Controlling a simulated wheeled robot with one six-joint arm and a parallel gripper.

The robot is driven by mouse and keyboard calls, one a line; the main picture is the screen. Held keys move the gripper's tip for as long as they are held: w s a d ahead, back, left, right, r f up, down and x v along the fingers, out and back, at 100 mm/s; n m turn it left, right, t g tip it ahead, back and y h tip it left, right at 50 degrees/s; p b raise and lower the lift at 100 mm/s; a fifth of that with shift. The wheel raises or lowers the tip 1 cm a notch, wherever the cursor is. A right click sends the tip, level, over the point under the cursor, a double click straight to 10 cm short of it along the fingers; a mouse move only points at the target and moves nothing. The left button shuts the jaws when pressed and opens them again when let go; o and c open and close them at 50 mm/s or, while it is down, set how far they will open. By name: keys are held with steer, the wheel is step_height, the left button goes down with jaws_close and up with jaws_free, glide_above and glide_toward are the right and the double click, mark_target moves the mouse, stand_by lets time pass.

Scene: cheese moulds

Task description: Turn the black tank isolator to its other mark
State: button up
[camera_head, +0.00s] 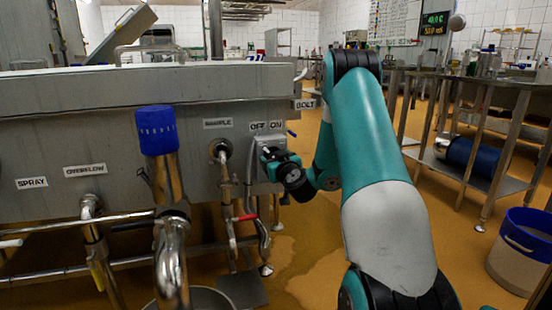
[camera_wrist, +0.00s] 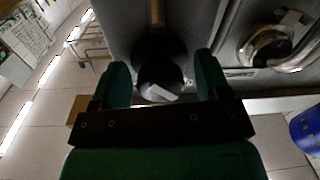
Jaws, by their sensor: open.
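The black tank isolator (camera_wrist: 158,72) is a round dark knob with a pale patch, seen between my fingers in the wrist view. In the head view my gripper and wrist largely hide it, below the OFF and ON labels (camera_head: 266,126) on the grey tank front (camera_head: 110,135). My gripper (camera_wrist: 160,82) is open, with one green finger on each side of the knob. It also shows against the tank front in the head view (camera_head: 268,156). I cannot tell whether the fingers touch the knob, nor which mark it points to.
Left of my gripper are a steel sample pipe (camera_head: 222,155) and a red-handled valve (camera_head: 245,217). A blue-capped pipe (camera_head: 157,130) stands nearer. A blue-rimmed bucket (camera_head: 524,245) stands on the floor at far right.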

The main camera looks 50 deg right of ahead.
steer(key=c, duration=0.9)
steer(key=shift+m, duration=0.4)
steer(key=m+b, duration=0.1)
steer(key=m, duration=0.2)
steer(key=shift+m, duration=0.4)
steer(key=m, duration=0.4)
steer(key=shift+m, duration=0.3)
steer(key=m, duration=0.4)
steer(key=shift+m+h, duration=0.3)
steer(key=m+p, duration=0.1)
steer(key=m, duration=0.3)
steer(key=shift+r, duration=0.1)
steer(key=shift+m, duration=0.5)
